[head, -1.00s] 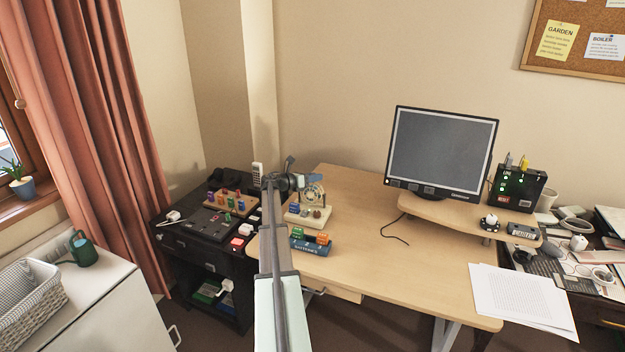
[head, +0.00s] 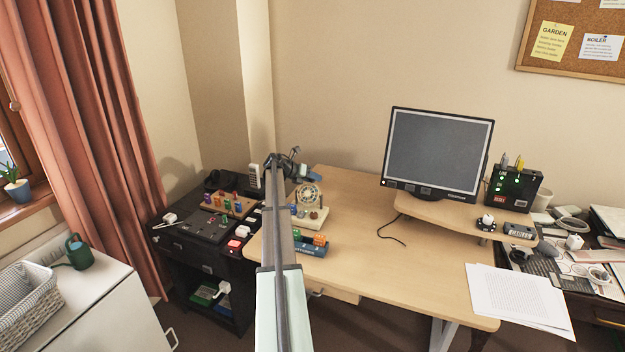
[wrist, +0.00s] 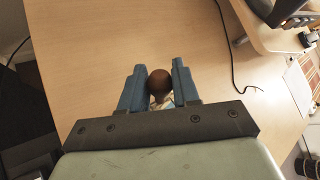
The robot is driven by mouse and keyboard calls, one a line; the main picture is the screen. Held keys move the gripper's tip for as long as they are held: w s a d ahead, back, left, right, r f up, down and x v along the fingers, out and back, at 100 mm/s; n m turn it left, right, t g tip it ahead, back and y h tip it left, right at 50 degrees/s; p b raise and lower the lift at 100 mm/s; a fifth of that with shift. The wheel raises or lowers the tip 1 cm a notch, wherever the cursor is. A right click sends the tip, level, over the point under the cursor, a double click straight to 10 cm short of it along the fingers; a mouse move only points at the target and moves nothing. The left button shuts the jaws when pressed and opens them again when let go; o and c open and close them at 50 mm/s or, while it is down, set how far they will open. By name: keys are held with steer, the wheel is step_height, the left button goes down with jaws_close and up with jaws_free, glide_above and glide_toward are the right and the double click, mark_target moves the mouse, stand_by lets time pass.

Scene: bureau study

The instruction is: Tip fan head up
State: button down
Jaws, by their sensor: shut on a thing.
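The small beige fan stands on the left part of the wooden desk, with its round head (head: 309,194) above a pale base (head: 313,218). My gripper (head: 312,177) is at the top of the fan head in the head view. In the wrist view, the blue fingers of my gripper (wrist: 158,74) are on both sides of a round brown knob (wrist: 160,84) and shut on it. A pale part shows just below the knob; the rest of the fan is hidden behind the gripper there.
A blue tray with green and orange blocks (head: 312,246) sits in front of the fan. A dark cabinet (head: 205,255) with small devices stands left of the desk. The monitor (head: 438,150) is on a riser to the right, with a black cable (head: 392,234) nearby.

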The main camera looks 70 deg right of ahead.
steer(key=shift+a, duration=0.1)
steer(key=c, duration=0.8)
jaws_free()
steer(key=shift+c, duration=0.2)
steer(key=v, duration=1.3)
steer(key=shift+w+a, duration=0.2)
steer(key=shift+a, duration=0.1)
steer(key=shift+r, duration=0.15)
